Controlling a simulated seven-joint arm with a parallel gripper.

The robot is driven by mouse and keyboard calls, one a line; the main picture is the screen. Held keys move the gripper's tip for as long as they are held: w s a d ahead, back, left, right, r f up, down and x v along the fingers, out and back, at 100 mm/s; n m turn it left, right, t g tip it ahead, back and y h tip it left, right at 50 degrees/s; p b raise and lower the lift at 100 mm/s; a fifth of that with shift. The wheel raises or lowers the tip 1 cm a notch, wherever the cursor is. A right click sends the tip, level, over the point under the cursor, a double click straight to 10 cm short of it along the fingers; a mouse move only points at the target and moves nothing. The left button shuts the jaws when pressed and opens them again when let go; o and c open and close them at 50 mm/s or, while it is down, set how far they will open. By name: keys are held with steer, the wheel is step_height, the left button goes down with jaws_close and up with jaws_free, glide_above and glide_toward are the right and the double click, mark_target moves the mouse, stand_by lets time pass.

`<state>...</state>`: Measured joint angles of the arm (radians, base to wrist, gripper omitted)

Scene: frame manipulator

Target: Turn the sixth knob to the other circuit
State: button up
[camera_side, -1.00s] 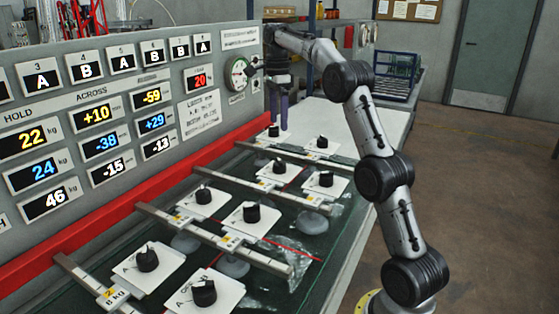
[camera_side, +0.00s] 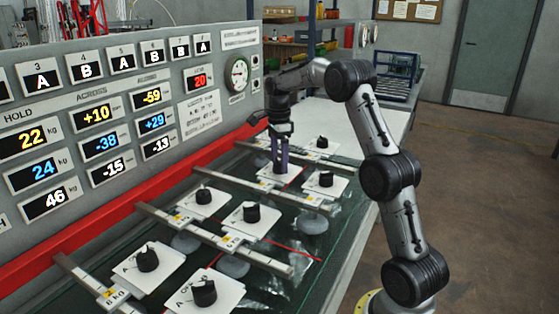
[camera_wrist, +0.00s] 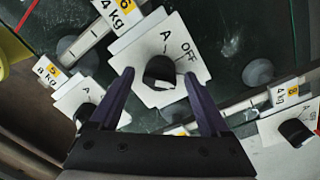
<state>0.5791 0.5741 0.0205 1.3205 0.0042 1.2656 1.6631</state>
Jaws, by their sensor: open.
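My gripper (camera_side: 280,160) points down over a white knob plate in the middle of the back rows. In the wrist view, my gripper (camera_wrist: 159,76) is open, with one purple finger on each side of a black knob (camera_wrist: 160,70). I cannot tell whether the fingers touch the knob. Its white plate (camera_wrist: 145,42) is marked "A" and "OFF". A bar tag with a yellow "6" and "4 kg" (camera_wrist: 117,12) lies just beyond this plate. In the side view the fingers hide most of this knob; part of its plate (camera_side: 291,180) shows.
Neighbouring knobs stand close by, at the right (camera_side: 326,179) and behind (camera_side: 321,143). Others are nearer the camera, such as one knob (camera_side: 252,211). Metal bars (camera_side: 205,232) cross the dark table between plates. A grey display panel (camera_side: 215,60) stands at the left behind a red rail (camera_side: 110,226).

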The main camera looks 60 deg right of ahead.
steer(key=shift+f, duration=0.1)
jaws_close()
stand_by(0.4)
steer(key=shift+n, duration=0.3)
steer(key=n, duration=0.3)
steer(key=shift+n, duration=0.3)
steer(key=n, duration=0.4)
steer(key=shift+n, duration=0.3)
steer(key=n, duration=0.4)
steer(key=shift+w+n, duration=0.1)
steer(key=shift+n, duration=0.2)
steer(key=n, duration=0.4)
steer(key=shift+a+n+h, duration=0.1)
steer(key=shift+n+h, duration=0.2)
